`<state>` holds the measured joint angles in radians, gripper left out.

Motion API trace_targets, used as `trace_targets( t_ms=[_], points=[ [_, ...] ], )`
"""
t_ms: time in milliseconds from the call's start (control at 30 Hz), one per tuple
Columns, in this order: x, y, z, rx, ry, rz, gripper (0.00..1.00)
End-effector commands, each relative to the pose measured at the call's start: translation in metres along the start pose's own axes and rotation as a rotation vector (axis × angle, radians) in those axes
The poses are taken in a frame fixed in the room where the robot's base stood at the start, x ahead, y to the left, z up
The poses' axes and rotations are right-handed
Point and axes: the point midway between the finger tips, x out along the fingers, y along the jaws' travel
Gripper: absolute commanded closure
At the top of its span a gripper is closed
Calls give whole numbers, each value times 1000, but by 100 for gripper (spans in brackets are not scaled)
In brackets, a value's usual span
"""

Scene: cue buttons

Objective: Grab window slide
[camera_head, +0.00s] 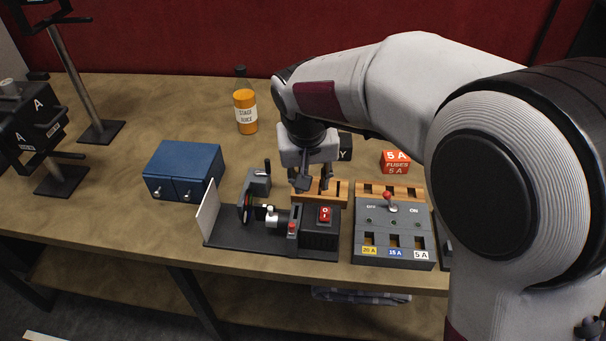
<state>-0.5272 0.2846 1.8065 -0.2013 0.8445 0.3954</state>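My gripper (313,184) points down over a wooden rack (338,192) behind the projector-like device. Its two dark fingers look apart, one left and one right, with their tips low at the rack. The rack has dark slots on its right part. I cannot make out the window slide; the gripper covers the left part of the rack, and I cannot tell if anything is between the fingers. The dark device (265,237) has a lens, a red switch and a white screen (208,213) at its left end.
A fuse panel (392,230) with a red-tipped lever stands right of the device. A red fuses box (396,161) and an orange bottle (245,112) stand behind. A blue drawer box (184,170) is at left. Black stands fill the far left. The table's (130,220) front left is clear.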

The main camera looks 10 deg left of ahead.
Motion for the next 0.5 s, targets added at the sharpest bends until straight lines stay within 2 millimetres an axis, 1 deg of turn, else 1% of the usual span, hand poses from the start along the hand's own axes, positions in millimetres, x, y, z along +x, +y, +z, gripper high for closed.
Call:
trace_targets(
  t_ms=[33, 167, 267, 300, 400, 500],
  points=[
    [4, -5, -8, 9, 8, 2, 69],
    [9, -14, -31, 52, 37, 6, 69],
    [5, -16, -51, 103, 74, 6, 69],
    [0, -16, -59, 125, 93, 4, 69],
    [-8, -16, -71, 176, 125, -2, 69],
    [-9, -15, -74, 215, 134, -3, 69]
  ],
)
